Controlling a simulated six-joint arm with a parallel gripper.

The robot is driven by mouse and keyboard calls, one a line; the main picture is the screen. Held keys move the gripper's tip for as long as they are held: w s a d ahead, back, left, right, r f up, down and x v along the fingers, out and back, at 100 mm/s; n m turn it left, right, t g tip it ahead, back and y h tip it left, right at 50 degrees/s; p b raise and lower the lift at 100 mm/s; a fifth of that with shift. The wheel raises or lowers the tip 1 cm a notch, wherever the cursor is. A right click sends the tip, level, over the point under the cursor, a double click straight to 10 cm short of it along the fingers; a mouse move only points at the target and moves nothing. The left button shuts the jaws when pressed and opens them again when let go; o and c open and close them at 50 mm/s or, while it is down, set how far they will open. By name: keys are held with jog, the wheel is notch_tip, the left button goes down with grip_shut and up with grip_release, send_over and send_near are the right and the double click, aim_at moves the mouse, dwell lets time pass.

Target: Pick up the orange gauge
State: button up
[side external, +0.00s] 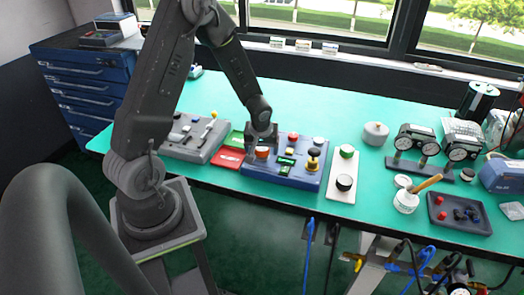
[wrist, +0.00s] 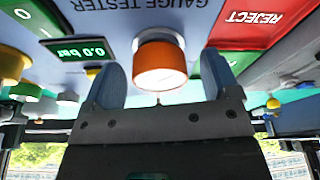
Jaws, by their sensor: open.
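The orange gauge (side external: 262,153) stands at the left part of the blue-grey gauge tester (side external: 312,181). In the wrist view the orange gauge (wrist: 159,67) shows as a short orange cylinder with a pale end, seated in a white collar on the panel. My gripper (side external: 262,141) is right over it in the side view. In the wrist view my gripper (wrist: 162,68) is open, with a blue-grey finger on each side of the gauge and a visible gap on both sides. I cannot tell how far down the fingers reach along it.
A green display (wrist: 82,50) reads 0.0 bar beside the gauge. A red REJECT plate (side external: 228,161) and a green plate (side external: 235,140) lie left of the tester. A yellow-and-black knob (side external: 313,158) stands to the right. A white board (side external: 341,187) lies further right.

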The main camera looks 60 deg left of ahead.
jog(key=shift+f, duration=0.2)
jog(key=shift+c, duration=0.5)
jog(key=c, duration=1)
jog(key=shift+o, duration=0.2)
jog(key=shift+r, duration=0.1)
